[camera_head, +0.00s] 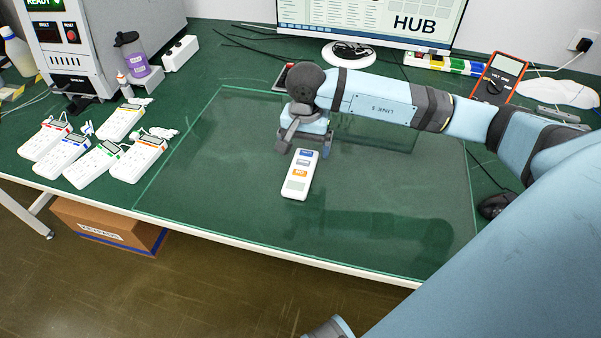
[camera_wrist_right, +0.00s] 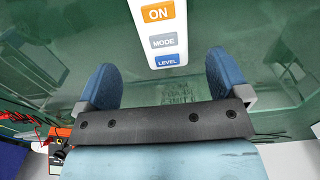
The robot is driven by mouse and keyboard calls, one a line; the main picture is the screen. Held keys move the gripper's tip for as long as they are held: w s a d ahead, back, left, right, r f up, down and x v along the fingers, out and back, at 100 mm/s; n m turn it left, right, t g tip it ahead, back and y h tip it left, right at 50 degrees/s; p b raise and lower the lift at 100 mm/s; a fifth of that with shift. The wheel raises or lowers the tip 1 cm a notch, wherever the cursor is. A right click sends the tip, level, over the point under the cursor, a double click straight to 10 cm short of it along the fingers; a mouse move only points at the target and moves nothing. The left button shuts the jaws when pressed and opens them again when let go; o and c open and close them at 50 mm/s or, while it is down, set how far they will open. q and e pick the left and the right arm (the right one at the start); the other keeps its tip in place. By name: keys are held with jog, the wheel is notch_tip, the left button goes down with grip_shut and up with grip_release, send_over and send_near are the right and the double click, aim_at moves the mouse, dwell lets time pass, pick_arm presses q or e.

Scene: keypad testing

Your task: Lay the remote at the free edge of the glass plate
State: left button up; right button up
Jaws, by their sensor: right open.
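The white remote (camera_head: 299,176) lies on the glass plate (camera_head: 225,190), near the plate's middle. It has an orange ON button, a grey MODE button and a blue LEVEL button. My right gripper (camera_head: 304,142) is just beyond its far end in the head view. In the right wrist view the remote (camera_wrist_right: 163,40) shows between and ahead of the two blue fingertips of my right gripper (camera_wrist_right: 162,85). The fingers are wide apart and do not touch it. My left gripper is not in view; a blue piece of an arm shows at the bottom edge.
Several white handheld devices (camera_head: 89,165) lie left of the plate. A grey test box (camera_head: 105,45) and a purple-labelled bottle (camera_head: 133,55) stand behind them. A monitor (camera_head: 375,20) is at the back, a red meter (camera_head: 499,77) at right. The plate's front is clear.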

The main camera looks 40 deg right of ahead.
aim_at(302, 164)
jog(key=shift+a+f, duration=0.1)
jog(key=shift+f, duration=0.8)
jog(key=f, duration=0.3)
jog(key=shift+s+a+f+b, duration=0.1)
jog(key=shift+a+f+b, duration=0.15)
jog(key=shift+f+b, duration=0.1)
jog(key=shift+f, duration=0.3)
jog(key=c, duration=1.1)
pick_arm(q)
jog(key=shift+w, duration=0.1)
pick_arm(e)
jog(key=shift+c, duration=0.2)
jog(key=shift+r, duration=0.1)
